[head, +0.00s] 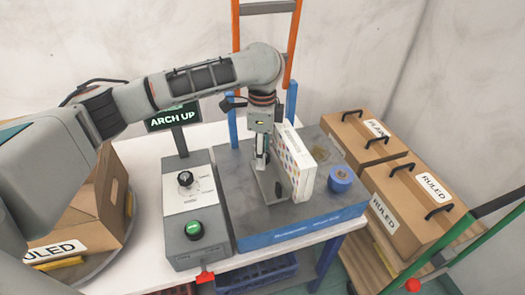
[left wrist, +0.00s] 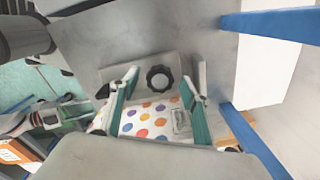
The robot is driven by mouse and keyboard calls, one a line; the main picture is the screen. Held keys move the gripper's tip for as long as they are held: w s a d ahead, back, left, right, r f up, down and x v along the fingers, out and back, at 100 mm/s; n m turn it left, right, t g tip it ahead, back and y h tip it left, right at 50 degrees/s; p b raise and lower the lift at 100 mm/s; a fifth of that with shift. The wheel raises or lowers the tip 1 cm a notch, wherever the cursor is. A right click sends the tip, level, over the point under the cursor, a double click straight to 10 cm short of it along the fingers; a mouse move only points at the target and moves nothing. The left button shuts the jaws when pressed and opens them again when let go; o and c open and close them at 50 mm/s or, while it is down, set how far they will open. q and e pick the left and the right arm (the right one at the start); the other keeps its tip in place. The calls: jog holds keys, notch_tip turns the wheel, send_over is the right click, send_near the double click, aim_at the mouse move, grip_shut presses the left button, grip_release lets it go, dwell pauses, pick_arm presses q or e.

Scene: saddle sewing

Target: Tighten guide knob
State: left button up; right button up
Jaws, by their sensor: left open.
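The guide knob (left wrist: 159,78) is a black lobed knob on a grey upright plate, seen in the left wrist view. My left gripper (head: 261,160) is open and points down at the plate in the head view. In the left wrist view its two fingers stand on either side of the knob, with gaps visible between them and the knob. I cannot tell how far the fingertips are from the plate. The knob is hidden in the head view. My right gripper is not in view.
A white block with coloured dots (head: 303,168) stands beside the plate on the blue-edged machine base (head: 300,231). A blue roll (head: 341,178) sits to its right. A control box (head: 188,205) with a black dial and green button is left. An "ARCH UP" sign stands behind it.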

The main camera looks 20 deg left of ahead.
pick_arm(q)
jog(key=shift+c, duration=0.5)
jog(key=c, duration=1)
